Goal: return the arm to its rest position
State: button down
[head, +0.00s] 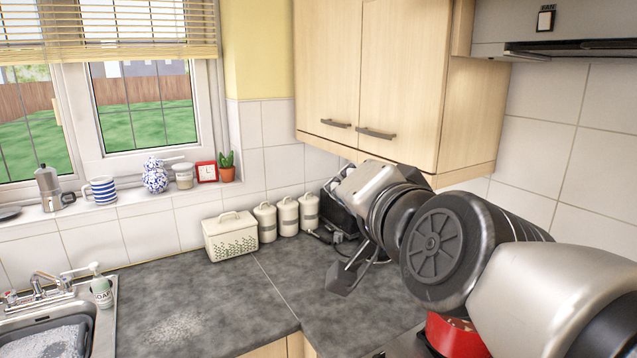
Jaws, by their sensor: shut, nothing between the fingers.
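My gripper (352,270) hangs from the end of my arm above the right part of the grey worktop, below the wall cupboard. Its dark fingers point down and appear shut, with nothing held. My arm reaches in from the right edge of the head view and covers part of the worktop and the back corner.
A wall cupboard (400,75) is close above my arm. A bread bin (230,237), white canisters (288,216) and a dark appliance (338,212) stand at the back. A red pot (455,337) is under my arm. The sink (102,330) is left. The middle worktop (225,300) is clear.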

jog(key=s+d+f+n+g+h, duration=0.1)
jog(key=s+d+f+n+g, duration=0.1)
jog(key=s+f, duration=0.5)
jog(key=s+d+f+n+g+h, duration=0.1)
jog(key=s+d+f+n+g, duration=0.2)
jog(key=f, duration=0.9)
jog(key=s+d+f+n+g+h, duration=0.2)
jog(key=s+d+f+g, duration=0.3)
jog(key=s+f, duration=0.4)
jog(key=s+g, duration=0.1)
jog(key=s, duration=0.2)
jog(key=shift+d+f+n, duration=0.2)
jog(key=shift+f+n, duration=0.05)
jog(key=shift+n, duration=0.05)
